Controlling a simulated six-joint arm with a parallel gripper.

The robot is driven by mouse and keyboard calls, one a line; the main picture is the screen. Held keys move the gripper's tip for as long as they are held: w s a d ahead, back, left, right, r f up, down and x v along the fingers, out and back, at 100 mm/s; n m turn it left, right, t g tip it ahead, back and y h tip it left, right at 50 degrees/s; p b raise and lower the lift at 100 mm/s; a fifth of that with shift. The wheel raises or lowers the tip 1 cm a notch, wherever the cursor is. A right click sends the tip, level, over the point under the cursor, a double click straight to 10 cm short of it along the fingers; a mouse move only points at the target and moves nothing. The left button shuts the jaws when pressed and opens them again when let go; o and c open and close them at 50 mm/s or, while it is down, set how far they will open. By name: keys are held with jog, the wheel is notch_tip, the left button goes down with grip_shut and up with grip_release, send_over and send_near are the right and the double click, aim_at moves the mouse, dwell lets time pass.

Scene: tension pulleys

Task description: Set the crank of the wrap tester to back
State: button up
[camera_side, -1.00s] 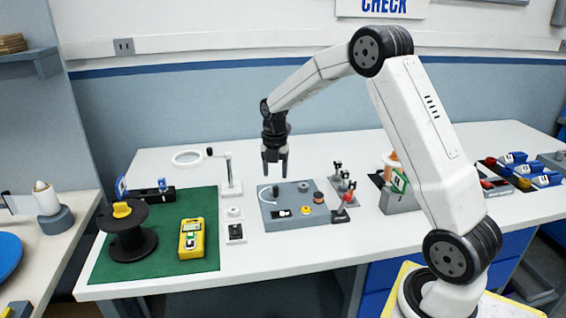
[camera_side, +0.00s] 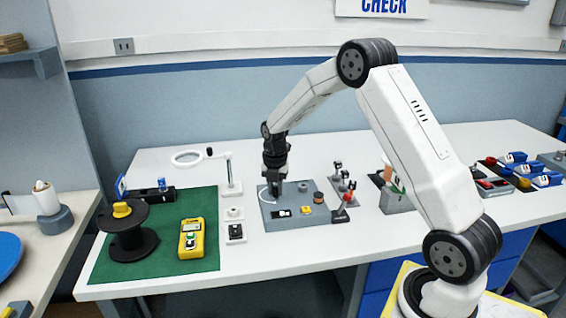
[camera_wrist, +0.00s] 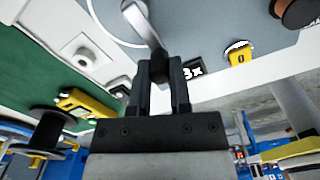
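The wrap tester is a grey plate (camera_side: 312,217) in the middle of the white bench. My gripper (camera_side: 277,192) is down over its left rear part, pointing downward. In the wrist view the crank (camera_wrist: 145,26) is a silver lever running from a round pivot at the top down to a dark knob. The knob sits between the fingertips of my gripper (camera_wrist: 161,75), and the fingers look closed on it. A "3x" label and a yellow part (camera_wrist: 239,53) marked 0 show to the right. In the side view my gripper hides most of the crank.
A green mat (camera_side: 160,267) at the left carries a black spool (camera_side: 128,245) and a yellow meter (camera_side: 191,240). A magnifier lamp (camera_side: 230,178) stands behind left of the tester. Small levers (camera_side: 341,190) and a grey block (camera_side: 398,202) stand to its right. The bench front is clear.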

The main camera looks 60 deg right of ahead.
grip_shut()
